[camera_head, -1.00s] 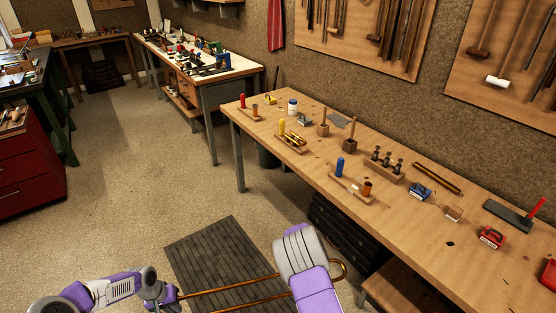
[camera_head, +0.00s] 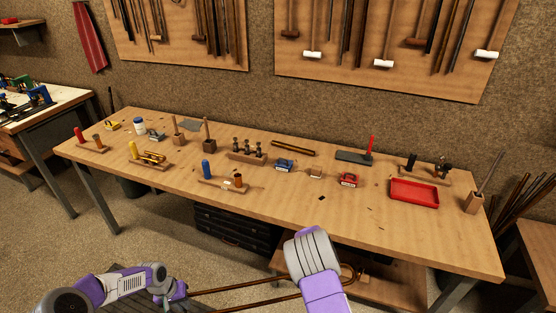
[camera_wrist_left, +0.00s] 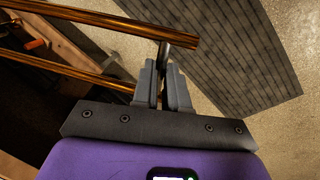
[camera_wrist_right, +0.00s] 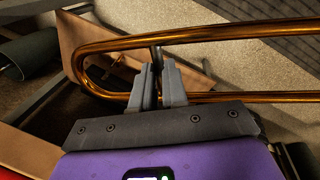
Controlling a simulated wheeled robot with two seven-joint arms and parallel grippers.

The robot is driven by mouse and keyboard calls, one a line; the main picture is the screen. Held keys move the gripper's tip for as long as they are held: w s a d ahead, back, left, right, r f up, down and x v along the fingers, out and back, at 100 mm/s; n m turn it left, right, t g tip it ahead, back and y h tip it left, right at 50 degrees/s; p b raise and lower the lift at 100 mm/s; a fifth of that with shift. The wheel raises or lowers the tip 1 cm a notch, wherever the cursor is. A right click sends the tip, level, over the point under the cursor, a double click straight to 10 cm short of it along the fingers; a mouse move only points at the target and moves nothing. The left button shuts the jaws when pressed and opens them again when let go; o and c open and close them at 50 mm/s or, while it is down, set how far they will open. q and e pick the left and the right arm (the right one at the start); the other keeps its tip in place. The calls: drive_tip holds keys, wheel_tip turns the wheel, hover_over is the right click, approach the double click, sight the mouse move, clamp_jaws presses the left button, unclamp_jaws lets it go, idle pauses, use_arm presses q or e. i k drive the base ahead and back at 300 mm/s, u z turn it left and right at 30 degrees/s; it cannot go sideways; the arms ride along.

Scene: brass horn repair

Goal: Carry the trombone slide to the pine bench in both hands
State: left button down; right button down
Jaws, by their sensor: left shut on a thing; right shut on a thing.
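The trombone slide (camera_head: 240,287) is a pair of long brass tubes, held roughly level in front of the pine bench (camera_head: 420,232). My left gripper (camera_head: 172,292) is shut on a short dark cross-piece at the slide's open end, seen better in the left wrist view (camera_wrist_left: 163,78). My right gripper is hidden behind my right wrist in the head view. In the right wrist view it (camera_wrist_right: 157,80) is shut on the slide (camera_wrist_right: 220,38) near its rounded bow. The slide is apart from the bench top, at the bench's near side.
The bench's front strip is mostly bare. Behind it stand a red tray (camera_head: 415,192), red block (camera_head: 348,180), blue block (camera_head: 284,164) and a rack with a blue-handled tool (camera_head: 206,170). Dark drawers (camera_head: 235,228) and a lower shelf (camera_head: 375,282) sit beneath. A dark mat (camera_wrist_left: 225,50) lies on the floor.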

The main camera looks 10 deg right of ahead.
sight(373, 221)
drive_tip(key=z, duration=1.1)
